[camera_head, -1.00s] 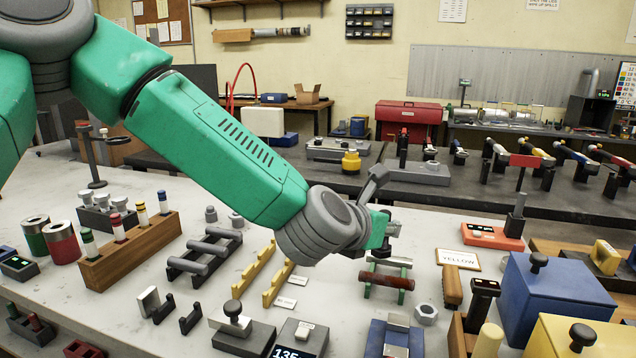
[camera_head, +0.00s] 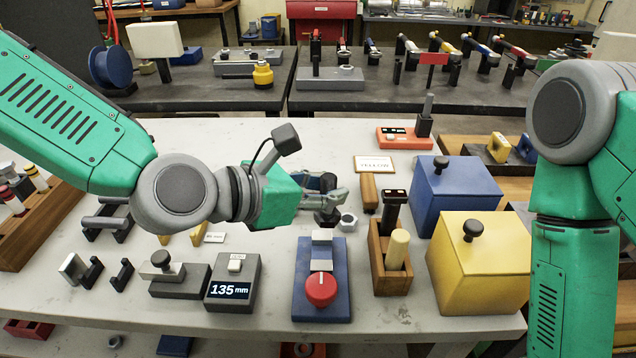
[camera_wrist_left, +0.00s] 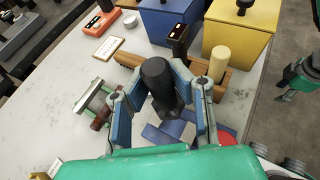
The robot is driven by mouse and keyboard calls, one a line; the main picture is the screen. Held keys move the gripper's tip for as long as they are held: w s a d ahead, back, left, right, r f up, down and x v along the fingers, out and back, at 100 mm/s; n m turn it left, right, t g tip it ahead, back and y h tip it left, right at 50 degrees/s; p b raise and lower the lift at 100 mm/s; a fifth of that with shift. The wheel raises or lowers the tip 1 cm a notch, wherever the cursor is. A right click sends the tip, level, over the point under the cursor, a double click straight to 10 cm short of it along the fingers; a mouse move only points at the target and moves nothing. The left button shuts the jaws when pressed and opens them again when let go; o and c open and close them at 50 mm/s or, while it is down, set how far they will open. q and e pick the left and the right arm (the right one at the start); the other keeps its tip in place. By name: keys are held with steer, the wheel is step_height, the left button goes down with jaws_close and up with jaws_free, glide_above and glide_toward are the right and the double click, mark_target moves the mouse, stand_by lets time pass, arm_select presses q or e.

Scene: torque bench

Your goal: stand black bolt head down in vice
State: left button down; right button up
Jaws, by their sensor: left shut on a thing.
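My left gripper (camera_head: 332,197) is shut on the black bolt (camera_wrist_left: 158,82), which shows as a thick dark cylinder between the fingertips in the left wrist view. The vice (camera_head: 335,252) is a blue base with grey jaws and a red knob (camera_head: 321,289). The gripper holds the bolt just beyond the vice's far end, apart from the jaws.
A wooden holder (camera_head: 390,270) with a cream-handled tool stands right of the vice, beside blue (camera_head: 455,200) and yellow (camera_head: 480,265) boxes. A 135 mm gauge (camera_head: 232,283) sits left.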

mark_target(315, 219)
arm_select(q)
steer(key=shift+d+f, duration=0.15)
steer(key=shift+d, duration=0.05)
steer(key=f+b, duration=0.1)
steer(key=a+f+b, duration=0.1)
steer(key=f, duration=0.1)
steer(key=a+f+b, duration=0.1)
steer(key=shift+a+f, duration=0.2)
steer(key=shift+f, duration=0.1)
steer(key=shift+d+f+b, duration=0.3)
steer(key=shift+d+b, duration=0.1)
steer(key=shift+d, duration=0.1)
steer(key=shift+d+f, duration=0.1)
steer(key=shift+d, duration=0.5)
steer(key=shift+a, duration=0.95)
steer(key=shift+d, duration=1.05)
steer(key=shift+a, duration=0.9)
steer(key=shift+d, duration=0.6)
